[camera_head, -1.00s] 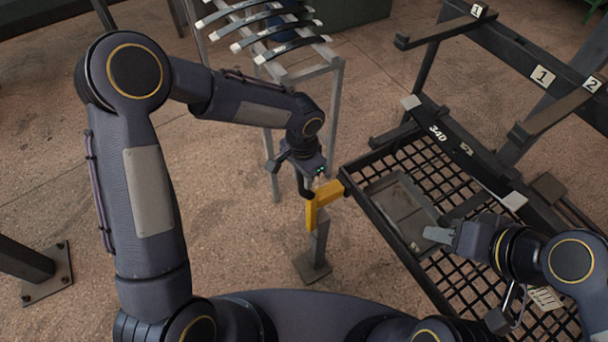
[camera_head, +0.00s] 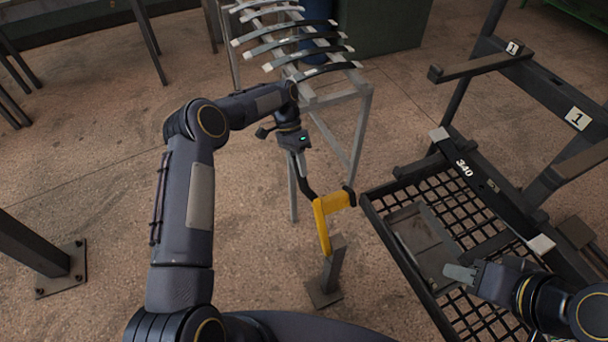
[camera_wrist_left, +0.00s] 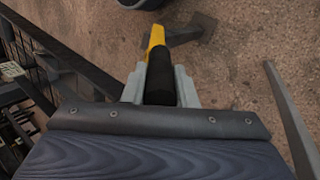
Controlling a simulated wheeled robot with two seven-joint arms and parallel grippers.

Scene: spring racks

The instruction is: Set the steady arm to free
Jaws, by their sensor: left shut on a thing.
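The steady arm is a yellow bracket (camera_head: 325,212) on a short grey post (camera_head: 333,268), with a dark pad at its right end close to the rack's near left corner. A black handle (camera_head: 307,188) rises from the bracket's left side. My left gripper (camera_head: 300,168) is shut on the top of this handle. In the left wrist view the black handle (camera_wrist_left: 160,80) lies between both fingers, with part of the yellow bracket (camera_wrist_left: 156,38) beyond. My right gripper (camera_head: 459,275) is over the mesh rack, apart from the steady arm; its finger gap cannot be made out.
The dark mesh rack (camera_head: 384,232) with numbered posts stands at the right and holds a grey plate (camera_head: 412,238). A grey stand (camera_head: 362,125) with several curved leaf springs (camera_head: 290,42) is behind my left gripper. A dark post (camera_head: 35,245) is bolted at the left. Floor between is clear.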

